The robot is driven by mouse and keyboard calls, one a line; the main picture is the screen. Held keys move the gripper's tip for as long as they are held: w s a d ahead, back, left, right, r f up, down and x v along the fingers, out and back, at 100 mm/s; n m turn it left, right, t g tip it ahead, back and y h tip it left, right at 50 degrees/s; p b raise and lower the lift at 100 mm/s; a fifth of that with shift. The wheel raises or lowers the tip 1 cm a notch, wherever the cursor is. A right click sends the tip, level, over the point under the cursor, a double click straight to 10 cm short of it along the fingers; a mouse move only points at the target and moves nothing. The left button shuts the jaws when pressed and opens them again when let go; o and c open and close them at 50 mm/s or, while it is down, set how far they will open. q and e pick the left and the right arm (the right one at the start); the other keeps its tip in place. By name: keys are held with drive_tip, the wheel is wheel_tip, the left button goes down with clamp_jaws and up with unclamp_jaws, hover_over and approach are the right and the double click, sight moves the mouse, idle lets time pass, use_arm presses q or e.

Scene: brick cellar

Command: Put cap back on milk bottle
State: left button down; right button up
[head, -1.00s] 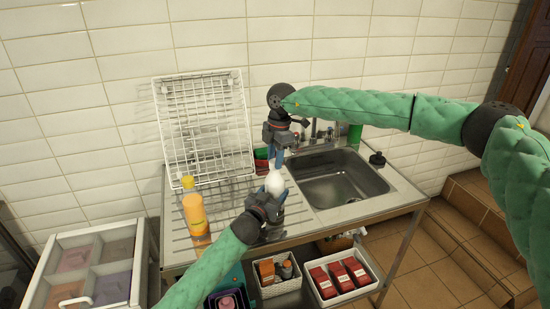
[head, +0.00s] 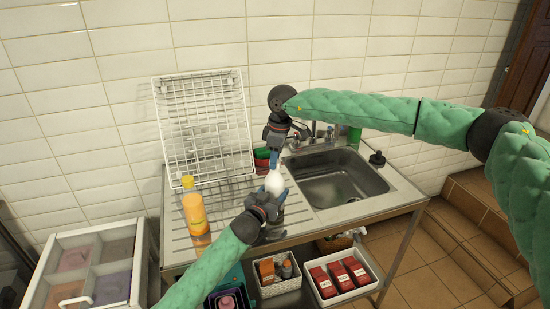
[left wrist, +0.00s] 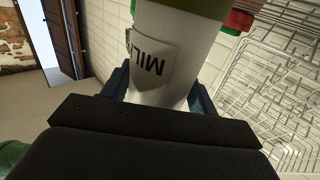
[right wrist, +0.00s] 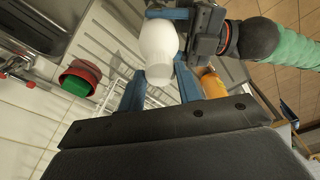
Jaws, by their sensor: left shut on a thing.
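The white milk bottle (head: 274,181) is in my left gripper (head: 272,194), above the drainboard. The left wrist view shows the white bottle (left wrist: 160,60) with its "MIL" label between the blue fingers. My right gripper (head: 275,158) is just above the bottle, fingers pointing down at its top. In the right wrist view, my right gripper's fingers (right wrist: 158,85) stand apart, one each side of the bottle's narrow white end (right wrist: 158,76); touching or not is unclear. The rest of the bottle (right wrist: 158,45) lies beyond them. I cannot make out a separate cap.
A white wire rack (head: 205,125) leans on the wall behind the drainboard. An orange bottle (head: 194,212) with a yellow top stands at left. The sink (head: 345,180) lies to the right. Red and green containers (head: 263,158) stand behind the grippers.

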drive_tip(key=shift+o, duration=1.4)
drive_tip(key=shift+r, duration=0.15)
drive_tip(key=shift+r, duration=2.1)
drive_tip(key=shift+c, duration=0.3)
